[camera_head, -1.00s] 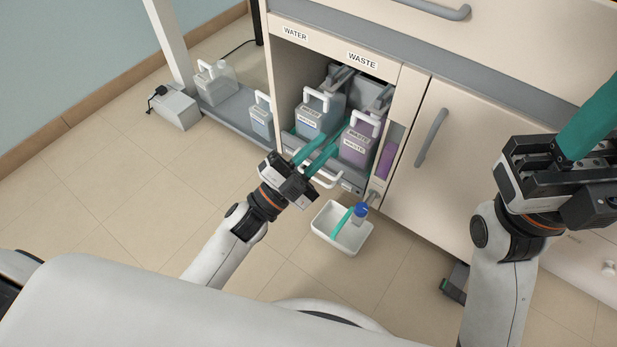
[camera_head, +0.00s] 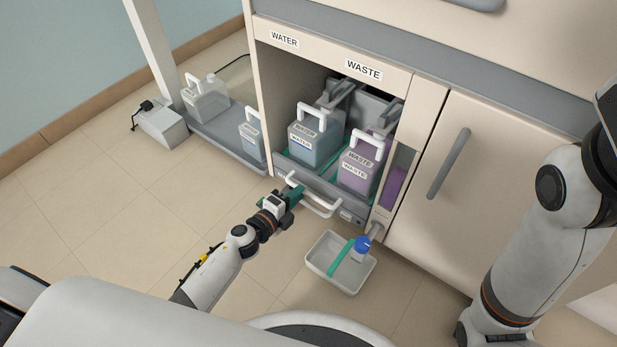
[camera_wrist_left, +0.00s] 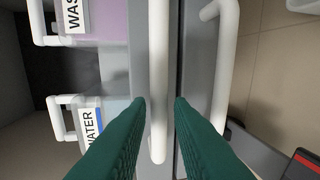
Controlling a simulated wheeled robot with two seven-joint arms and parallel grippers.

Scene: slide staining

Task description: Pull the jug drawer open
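The jug drawer (camera_head: 330,192) is a low grey-fronted drawer under the WATER and WASTE labels. It carries a bluish water jug (camera_head: 312,146) and a purple waste jug (camera_head: 357,172). White bar handles (camera_head: 318,209) stand out at its front. My left gripper (camera_head: 292,191) is at the left end of these handles. In the left wrist view its teal fingers (camera_wrist_left: 160,103) are slightly apart, on either side of a white bar (camera_wrist_left: 158,60). A gap shows beside the bar, and contact is unclear. My right arm is at the right edge, its fingers out of view.
A white tray (camera_head: 322,267) with a blue-capped bottle (camera_head: 361,248) stands on the floor in front of the cabinet. A cupboard door (camera_head: 490,150) is to the right. More jugs (camera_head: 205,100) stand on a low grey shelf to the left.

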